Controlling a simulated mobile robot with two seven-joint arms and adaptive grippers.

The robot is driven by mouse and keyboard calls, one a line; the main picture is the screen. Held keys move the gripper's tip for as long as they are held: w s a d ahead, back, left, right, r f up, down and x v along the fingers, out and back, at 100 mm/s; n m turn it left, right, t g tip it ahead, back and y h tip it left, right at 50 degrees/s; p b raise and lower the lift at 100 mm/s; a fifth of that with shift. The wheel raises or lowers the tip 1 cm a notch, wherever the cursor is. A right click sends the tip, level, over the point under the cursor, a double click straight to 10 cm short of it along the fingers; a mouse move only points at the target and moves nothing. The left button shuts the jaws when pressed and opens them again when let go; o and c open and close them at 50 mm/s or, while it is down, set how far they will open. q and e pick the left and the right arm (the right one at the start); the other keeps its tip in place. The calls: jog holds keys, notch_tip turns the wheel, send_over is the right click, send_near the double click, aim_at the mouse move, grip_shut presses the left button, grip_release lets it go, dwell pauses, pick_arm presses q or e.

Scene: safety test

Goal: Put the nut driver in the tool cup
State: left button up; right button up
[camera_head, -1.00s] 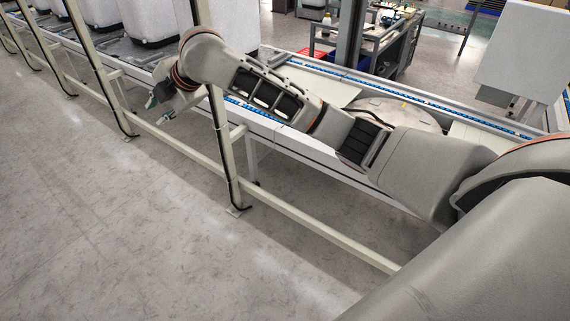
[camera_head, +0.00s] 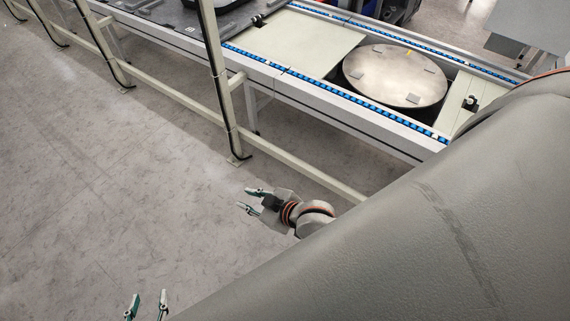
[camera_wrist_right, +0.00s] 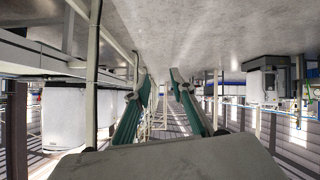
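I see no nut driver and no tool cup in either view. My left gripper (camera_head: 149,294) shows at the bottom left edge of the head view, with its two fingers apart and nothing between them. My right gripper (camera_head: 244,198) is over the floor in front of the rail, also open and empty. In the right wrist view, the right gripper's two green-grey fingers (camera_wrist_right: 162,78) stand apart with nothing between them.
A conveyor (camera_head: 300,40) with blue roller edges and a round metal turntable (camera_head: 395,76) runs across the back. A pale rail (camera_head: 290,173) and upright post (camera_head: 215,75) stand before it. A small black object (camera_head: 470,102) sits at right. The floor (camera_head: 120,200) at left is clear.

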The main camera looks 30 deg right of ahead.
jog(key=s+d+f+m+h, duration=0.1)
jog(key=s+d, duration=0.4)
jog(key=s, duration=0.6)
notch_tip(320, 180, down, 2)
jog(key=shift+d+f+m+h, duration=0.2)
jog(key=shift+m+h, duration=0.1)
jog(key=shift+m, duration=0.5)
